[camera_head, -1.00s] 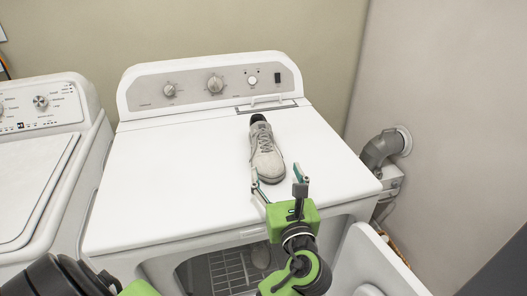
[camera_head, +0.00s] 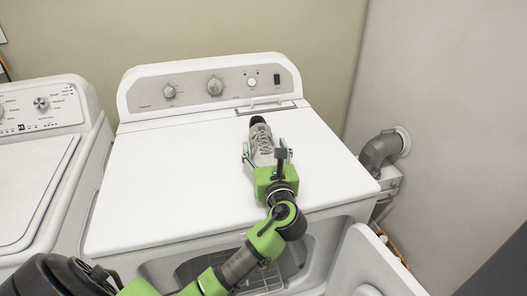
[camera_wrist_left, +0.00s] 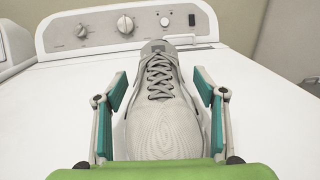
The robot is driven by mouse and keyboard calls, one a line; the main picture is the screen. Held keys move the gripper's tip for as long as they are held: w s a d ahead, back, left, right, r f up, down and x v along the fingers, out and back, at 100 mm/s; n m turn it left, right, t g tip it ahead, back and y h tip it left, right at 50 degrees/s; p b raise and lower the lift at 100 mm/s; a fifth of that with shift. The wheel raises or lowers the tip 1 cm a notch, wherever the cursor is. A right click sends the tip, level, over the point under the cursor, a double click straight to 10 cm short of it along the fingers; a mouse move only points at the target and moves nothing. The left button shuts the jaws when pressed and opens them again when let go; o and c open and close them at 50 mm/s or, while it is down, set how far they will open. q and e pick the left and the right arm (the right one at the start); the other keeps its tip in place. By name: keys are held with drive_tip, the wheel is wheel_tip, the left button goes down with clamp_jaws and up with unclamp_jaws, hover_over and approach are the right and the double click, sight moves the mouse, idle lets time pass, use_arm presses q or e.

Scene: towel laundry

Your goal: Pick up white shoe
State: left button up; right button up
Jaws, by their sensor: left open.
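The white shoe (camera_head: 261,138) looks pale grey and stands upright on the top of the dryer (camera_head: 180,180), its toe toward me and its dark heel opening toward the control panel. My left gripper (camera_head: 267,152) is open around the toe half of the shoe, one finger on each side. In the left wrist view the shoe (camera_wrist_left: 160,105) lies between the two teal-padded fingers, with its laces facing up. A gap shows between each pad and the shoe's upper. The gripper's green body hides the tip of the toe. My right gripper is not in view.
A washer (camera_head: 30,180) stands at the left, beside the dryer. The dryer's front door (camera_head: 375,265) hangs open at the lower right. A grey vent pipe (camera_head: 380,150) comes from the right wall. The dryer top left of the shoe is clear.

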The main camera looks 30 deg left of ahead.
use_arm(q)
drive_tip(key=c, duration=1.6)
drive_tip(key=shift+r, duration=0.1)
drive_tip(key=shift+r, duration=0.15)
